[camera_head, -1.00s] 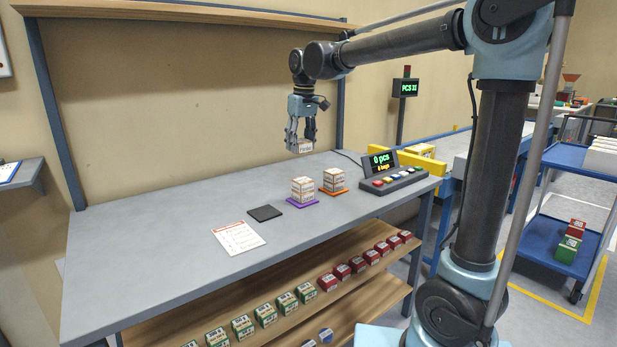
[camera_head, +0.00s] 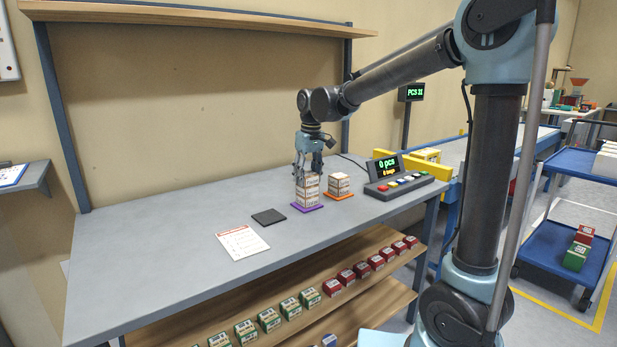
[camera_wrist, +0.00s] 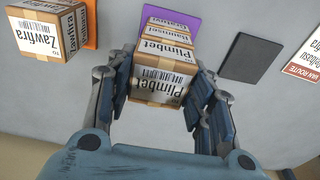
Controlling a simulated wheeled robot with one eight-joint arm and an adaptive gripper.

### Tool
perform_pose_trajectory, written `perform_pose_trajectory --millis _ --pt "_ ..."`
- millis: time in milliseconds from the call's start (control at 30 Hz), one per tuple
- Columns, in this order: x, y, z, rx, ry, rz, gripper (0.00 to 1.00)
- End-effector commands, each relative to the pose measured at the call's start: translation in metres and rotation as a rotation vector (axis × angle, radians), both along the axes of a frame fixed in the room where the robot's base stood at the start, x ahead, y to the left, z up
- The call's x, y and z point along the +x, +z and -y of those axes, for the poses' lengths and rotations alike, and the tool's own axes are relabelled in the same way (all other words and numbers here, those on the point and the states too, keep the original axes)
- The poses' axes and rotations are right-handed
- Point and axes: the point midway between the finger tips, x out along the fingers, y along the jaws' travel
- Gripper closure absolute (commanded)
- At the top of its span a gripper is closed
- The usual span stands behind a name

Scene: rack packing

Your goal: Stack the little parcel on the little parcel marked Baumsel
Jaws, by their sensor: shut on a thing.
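My gripper (camera_head: 309,166) is shut on a small tan parcel marked Plimbet (camera_wrist: 157,83); its fingers show on both sides of it in the wrist view (camera_wrist: 158,98). The Plimbet parcel is over the stack on the purple mat (camera_head: 309,208). The parcel marked Baumsel (camera_wrist: 168,32) is in that stack, just beyond the held parcel in the wrist view and partly hidden by it. Another label, hard to read, shows past Baumsel. I cannot tell whether the held parcel touches the stack.
A parcel marked Zawfira (camera_wrist: 42,36) tops a stack on the orange mat (camera_head: 340,195) to the right in the head view. A bare dark mat (camera_head: 269,216) and a printed sheet (camera_head: 243,243) lie to the left. A button console (camera_head: 400,184) stands at the right.

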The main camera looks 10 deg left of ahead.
Motion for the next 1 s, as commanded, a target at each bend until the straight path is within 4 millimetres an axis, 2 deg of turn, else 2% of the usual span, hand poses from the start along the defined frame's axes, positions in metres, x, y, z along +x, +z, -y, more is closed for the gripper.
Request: perform_pose_trajectory --millis 267,300,367,767,867,1000 --pt "0.0 -0.002 0.0 0.0 0.001 0.0 0.77" --pt "0.0 -0.002 -0.001 0.0 0.001 0.0 0.45" --pt "-0.001 -0.001 -0.001 0.0 0.001 0.0 0.32" --pt "-0.001 0.001 -0.001 0.0 0.003 0.0 0.32" --pt "-0.002 0.007 -0.001 0.0 0.003 0.0 0.32" --pt "-0.004 0.027 0.001 0.0 0.003 0.0 0.32"
